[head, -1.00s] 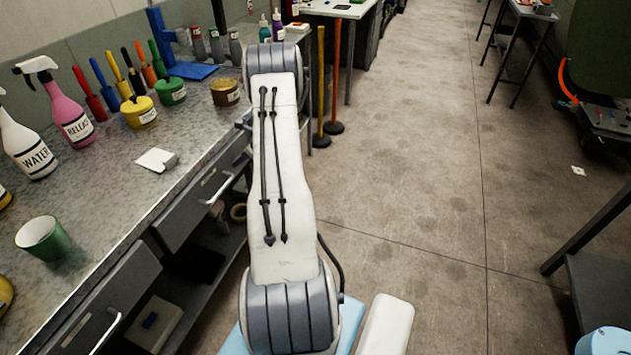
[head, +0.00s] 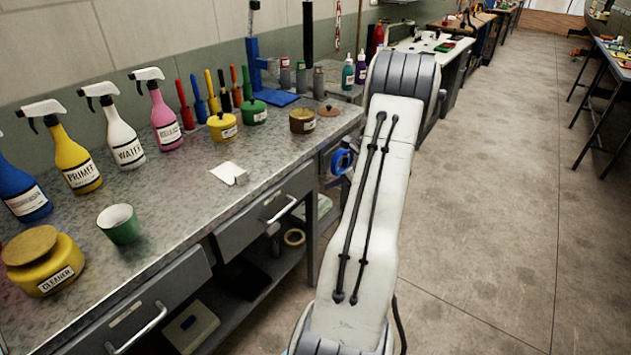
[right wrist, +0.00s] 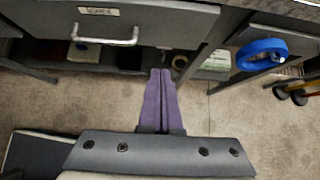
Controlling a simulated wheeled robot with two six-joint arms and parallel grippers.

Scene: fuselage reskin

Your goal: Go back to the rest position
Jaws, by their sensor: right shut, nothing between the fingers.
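My right gripper (right wrist: 160,100) shows in the right wrist view. Its two purple fingers lie together, shut with nothing between them. They point toward the lower shelf under the bench, over the concrete floor, with a drawer front (right wrist: 120,25) ahead and to the left. In the head view my arm, with white and grey links, rises through the middle right, beside the bench; I cannot make out its fingers there. My left gripper is in neither view.
The metal bench (head: 180,200) carries spray bottles, a green cup (head: 119,223), a yellow cleaner pot (head: 44,262) and several tools. A blue tape roll (right wrist: 262,55) hangs at the bench end. The floor aisle (head: 490,200) on the right is clear.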

